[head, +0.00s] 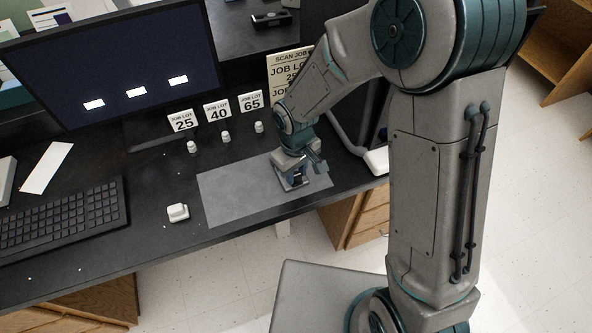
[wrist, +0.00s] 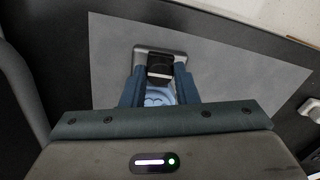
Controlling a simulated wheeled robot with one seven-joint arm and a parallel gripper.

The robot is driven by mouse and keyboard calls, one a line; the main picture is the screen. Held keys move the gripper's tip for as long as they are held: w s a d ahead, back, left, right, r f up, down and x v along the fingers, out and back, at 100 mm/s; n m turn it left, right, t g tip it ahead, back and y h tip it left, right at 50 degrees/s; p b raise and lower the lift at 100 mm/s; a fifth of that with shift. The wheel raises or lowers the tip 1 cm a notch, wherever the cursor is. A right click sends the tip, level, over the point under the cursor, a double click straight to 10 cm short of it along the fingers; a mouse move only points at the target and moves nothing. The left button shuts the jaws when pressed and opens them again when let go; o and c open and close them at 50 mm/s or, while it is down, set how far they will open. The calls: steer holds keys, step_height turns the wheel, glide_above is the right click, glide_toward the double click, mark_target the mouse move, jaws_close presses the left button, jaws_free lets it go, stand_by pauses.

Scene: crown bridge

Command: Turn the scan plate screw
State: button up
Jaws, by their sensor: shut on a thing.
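The scan plate (wrist: 178,55) is a small grey metal piece on the light grey mat (wrist: 225,60). A dark blocky part, seemingly its screw (wrist: 160,67), sits between my fingertips in the wrist view. My gripper (wrist: 160,75) points down and is shut on this dark part, with a blue finger on each side. A pale blue shape (wrist: 158,96) shows between the fingers, nearer the palm. In the head view my gripper (head: 294,181) is low over the right part of the mat, and it hides most of the plate.
Job lot cards 25 (head: 182,121), 40 (head: 218,109) and 65 (head: 251,102) stand behind, with small white pieces before them. A white block (head: 178,212) lies left of the mat. A monitor (head: 120,65) and keyboard (head: 65,215) stand left. The desk's front edge is close.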

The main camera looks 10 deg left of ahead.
mark_target(296, 175)
steer(key=o, duration=1)
step_height(296, 175, up, 14)
steer(key=shift+f, duration=0.1)
stand_by(0.4)
